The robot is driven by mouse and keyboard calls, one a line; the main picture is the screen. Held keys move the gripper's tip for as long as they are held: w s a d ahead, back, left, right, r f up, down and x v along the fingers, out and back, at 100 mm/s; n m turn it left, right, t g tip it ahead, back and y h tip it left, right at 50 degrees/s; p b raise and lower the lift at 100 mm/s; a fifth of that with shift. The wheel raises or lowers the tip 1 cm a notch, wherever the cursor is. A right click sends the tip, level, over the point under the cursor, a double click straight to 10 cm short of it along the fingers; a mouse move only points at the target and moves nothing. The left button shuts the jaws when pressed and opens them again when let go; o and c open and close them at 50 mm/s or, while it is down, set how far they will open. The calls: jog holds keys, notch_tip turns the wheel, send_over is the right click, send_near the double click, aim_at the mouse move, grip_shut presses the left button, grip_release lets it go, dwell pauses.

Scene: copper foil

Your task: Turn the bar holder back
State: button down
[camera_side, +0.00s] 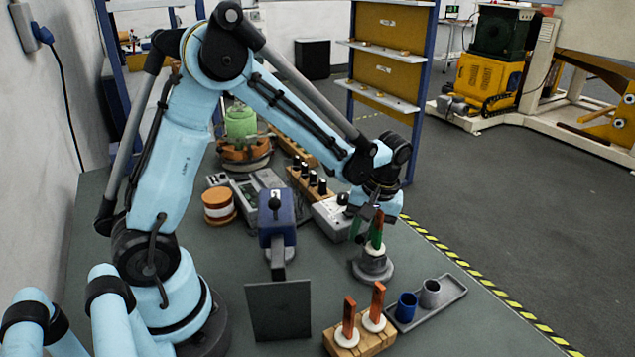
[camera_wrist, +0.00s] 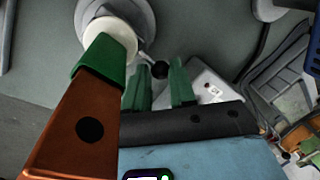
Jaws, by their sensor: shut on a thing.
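The bar holder is a round grey base (camera_side: 372,268) with a white top. It stands on the bench below my gripper, and in the wrist view (camera_wrist: 147,18) its base is at the top. A copper bar (camera_side: 377,227) with a green lower part stands in it; it looms large at left in the wrist view (camera_wrist: 72,130). A thin lever with a black knob (camera_wrist: 160,70) reaches out from the base. My gripper (camera_side: 358,232) is low beside the bar. Its green fingers (camera_wrist: 159,80) are on either side of the knob, shut on it. The contact is small in the side view.
A wooden block (camera_side: 368,343) with two copper bars on white discs stands in front. A grey tray (camera_side: 452,298) with a blue cup and a grey cup lies to its right. A blue press-like device (camera_side: 277,220) and a grey box (camera_side: 333,214) stand behind and left.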

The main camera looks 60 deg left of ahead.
jog(key=shift+s+n, duration=0.4)
jog(key=shift+n, duration=0.2)
jog(key=shift+s+n, duration=0.15)
jog(key=shift+n, duration=0.15)
jog(key=c, duration=1.2)
grip_release()
jog(key=shift+c, duration=0.2)
jog(key=shift+r, duration=0.55)
notch_tip(320, 180, up, 11)
jog(key=w+d, duration=0.1)
jog(key=w, duration=0.1)
jog(key=shift+d+f, duration=0.15)
